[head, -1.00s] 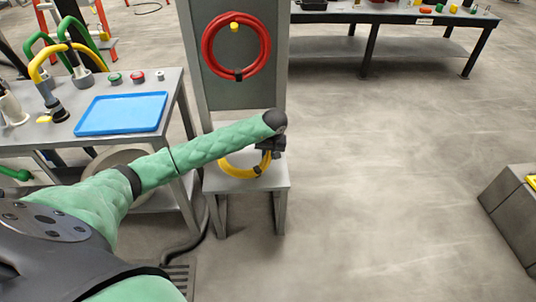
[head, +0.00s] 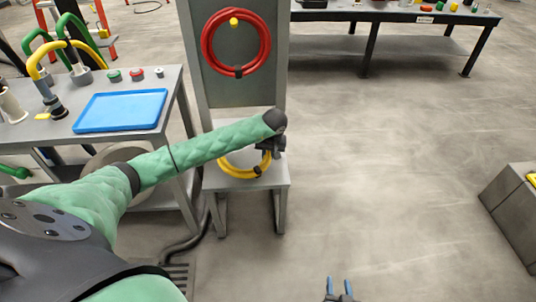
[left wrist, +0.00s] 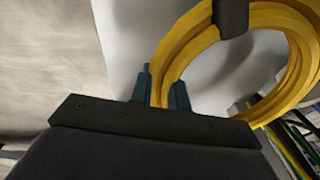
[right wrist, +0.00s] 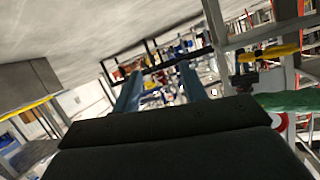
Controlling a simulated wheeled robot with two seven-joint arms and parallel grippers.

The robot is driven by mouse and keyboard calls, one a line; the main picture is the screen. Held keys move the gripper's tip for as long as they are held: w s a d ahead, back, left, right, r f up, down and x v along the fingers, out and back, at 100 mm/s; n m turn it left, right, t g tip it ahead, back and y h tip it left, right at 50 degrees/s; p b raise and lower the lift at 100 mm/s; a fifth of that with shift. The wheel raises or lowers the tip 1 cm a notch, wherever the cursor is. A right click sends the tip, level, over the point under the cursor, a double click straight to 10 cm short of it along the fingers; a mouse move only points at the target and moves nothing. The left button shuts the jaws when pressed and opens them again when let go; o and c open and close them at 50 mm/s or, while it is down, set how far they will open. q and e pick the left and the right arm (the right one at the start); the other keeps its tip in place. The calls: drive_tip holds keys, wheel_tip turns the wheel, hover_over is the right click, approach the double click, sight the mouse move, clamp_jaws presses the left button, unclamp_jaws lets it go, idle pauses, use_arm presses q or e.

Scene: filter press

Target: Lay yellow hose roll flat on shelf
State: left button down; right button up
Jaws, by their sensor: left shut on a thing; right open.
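The yellow hose roll (head: 236,171) is at the low grey shelf (head: 278,180) below the upright panel, partly hidden by my left arm. In the head view it looks about level; whether it rests fully on the shelf I cannot tell. My left gripper (head: 270,148) is at the roll's right side. In the left wrist view the blue fingers of my left gripper (left wrist: 161,88) close around one side of the hose roll (left wrist: 180,42), which has a dark strap. My right gripper (head: 339,286) is open and empty at the bottom of the head view.
A red hose roll (head: 207,45) hangs on the panel (head: 235,94) from a yellow peg. A table with a blue tray (head: 122,110) stands at the left. A dark bench (head: 400,14) is at the back. The floor right of the shelf is clear.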

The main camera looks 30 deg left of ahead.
use_arm(q)
drive_tip(key=shift+f+b, duration=0.35)
drive_tip(key=shift+f, duration=0.5)
use_arm(e)
drive_tip(key=w+r+t+y, duration=0.1)
drive_tip(key=w+r+t, duration=0.3)
drive_tip(key=r, duration=0.8)
drive_tip(key=shift+a+r+t, duration=0.15)
drive_tip(key=shift+r+t, duration=0.15)
drive_tip(key=shift+r, duration=0.1)
use_arm(q)
drive_tip(key=c, duration=1.3)
unclamp_jaws()
use_arm(e)
drive_tip(key=shift+f, duration=0.2)
